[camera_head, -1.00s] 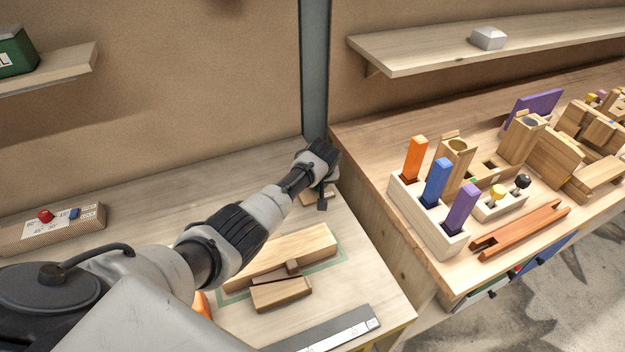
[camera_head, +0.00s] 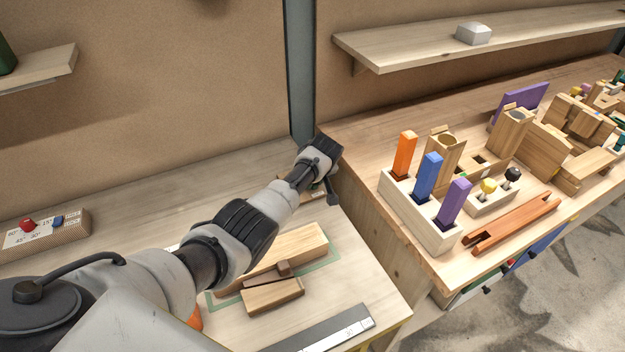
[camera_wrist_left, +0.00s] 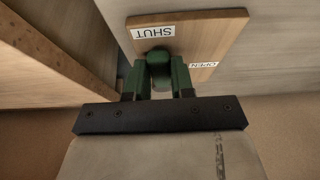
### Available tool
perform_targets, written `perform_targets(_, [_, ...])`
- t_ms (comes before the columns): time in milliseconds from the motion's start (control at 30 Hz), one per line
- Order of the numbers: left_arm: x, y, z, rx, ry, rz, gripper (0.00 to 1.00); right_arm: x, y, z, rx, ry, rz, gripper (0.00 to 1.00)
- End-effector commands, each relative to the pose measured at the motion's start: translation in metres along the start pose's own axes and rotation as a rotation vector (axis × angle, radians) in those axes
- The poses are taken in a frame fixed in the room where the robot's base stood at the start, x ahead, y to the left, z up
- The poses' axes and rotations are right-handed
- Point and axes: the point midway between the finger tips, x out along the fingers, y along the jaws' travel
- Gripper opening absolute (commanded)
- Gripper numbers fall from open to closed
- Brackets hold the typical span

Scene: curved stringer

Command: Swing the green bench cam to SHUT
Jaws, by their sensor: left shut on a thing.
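The green bench cam (camera_wrist_left: 158,66) shows in the left wrist view on a small wooden board (camera_wrist_left: 205,40). Its rounded end lies just below the white SHUT label (camera_wrist_left: 153,32). The OPEN label (camera_wrist_left: 203,65) is to its right. My left gripper (camera_wrist_left: 158,82) is shut on the cam, with a finger on each side. In the head view my left gripper (camera_head: 331,190) is at the back right corner of the left bench, and the wrist hides the cam there. My right gripper is not in view.
Wooden blocks (camera_head: 273,294) and a metal rule (camera_head: 330,334) lie on the left bench. The right bench (camera_head: 352,150) rises close beside my left gripper. It bears a block holding orange, blue and purple pieces (camera_head: 425,222). A grey post (camera_head: 300,70) stands behind.

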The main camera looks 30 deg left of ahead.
Motion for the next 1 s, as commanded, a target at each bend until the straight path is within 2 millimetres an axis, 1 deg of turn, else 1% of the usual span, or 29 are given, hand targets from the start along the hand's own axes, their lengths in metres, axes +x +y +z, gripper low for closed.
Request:
perform_targets(33, [0.000,0.000,0.000,-0.005,-0.001,0.001,0.00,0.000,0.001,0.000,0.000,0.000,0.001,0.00])
perform_targets(67, [0.000,0.000,0.000,-0.005,-0.001,0.001,0.25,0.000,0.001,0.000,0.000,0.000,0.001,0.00])
perform_targets(200, [0.000,0.000,0.000,-0.004,-0.001,0.001,0.46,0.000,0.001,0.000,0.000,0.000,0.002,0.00])
perform_targets(233, [0.000,0.000,0.000,-0.004,0.000,0.001,0.49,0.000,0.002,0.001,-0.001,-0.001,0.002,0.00])
perform_targets(500, [-0.001,0.000,0.000,-0.002,0.000,0.001,0.49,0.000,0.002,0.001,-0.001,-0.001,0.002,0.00])
perform_targets(633, [-0.008,0.001,-0.001,-0.001,0.000,0.003,0.49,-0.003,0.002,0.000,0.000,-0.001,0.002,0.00])
perform_targets(800, [-0.032,0.000,-0.001,-0.002,0.001,0.004,0.49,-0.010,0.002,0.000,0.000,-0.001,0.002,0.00])
perform_targets(1000, [-0.067,0.001,0.000,-0.003,0.001,0.005,0.49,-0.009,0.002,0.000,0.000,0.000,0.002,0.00])
